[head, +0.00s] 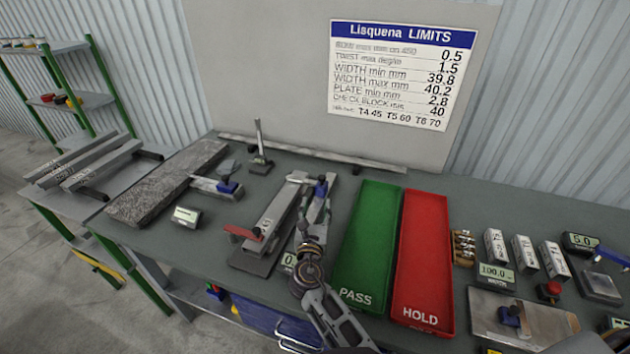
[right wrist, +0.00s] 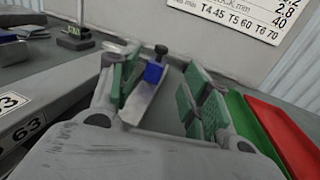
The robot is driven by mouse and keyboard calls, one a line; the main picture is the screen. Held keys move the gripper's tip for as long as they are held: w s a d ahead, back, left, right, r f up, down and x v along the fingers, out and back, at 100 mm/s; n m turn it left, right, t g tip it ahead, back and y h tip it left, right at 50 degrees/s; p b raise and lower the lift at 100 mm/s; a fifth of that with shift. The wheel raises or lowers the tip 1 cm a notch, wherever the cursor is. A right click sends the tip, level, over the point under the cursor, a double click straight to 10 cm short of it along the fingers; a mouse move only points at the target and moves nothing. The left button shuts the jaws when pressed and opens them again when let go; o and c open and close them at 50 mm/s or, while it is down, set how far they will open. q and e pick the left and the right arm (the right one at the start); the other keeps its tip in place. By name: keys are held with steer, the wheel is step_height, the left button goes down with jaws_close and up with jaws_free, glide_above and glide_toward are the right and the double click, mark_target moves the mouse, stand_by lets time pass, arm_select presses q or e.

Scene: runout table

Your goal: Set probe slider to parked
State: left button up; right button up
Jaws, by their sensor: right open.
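A blue slider block with a dark knob (head: 321,187), which looks like the probe slider, sits near the far end of a narrow metal rail beside the long grey fixture (head: 268,222). In the right wrist view the blue block (right wrist: 153,72) is ahead, between the fingers' lines. My right gripper (head: 312,218) is open over the near part of the rail. Its green-padded fingers (right wrist: 157,98) stand apart and hold nothing; the block appears beyond them. No parked mark is readable. My left gripper is not in view.
A green PASS tray (head: 348,285) and a red HOLD tray (head: 424,318) lie close right of the rail. A red-handled clamp (head: 243,233) is on the left. Another blue block (head: 228,187) sits farther left. An upright stand (head: 260,150) is behind.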

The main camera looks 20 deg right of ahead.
mark_target(322, 179)
steer(key=shift+d+f, duration=0.1)
steer(key=shift+d, duration=0.15)
steer(key=shift+w, duration=0.1)
steer(key=shift+p+x, duration=0.65)
steer(key=shift+x, duration=6.1)
steer(key=shift+d, duration=0.15)
jaws_close()
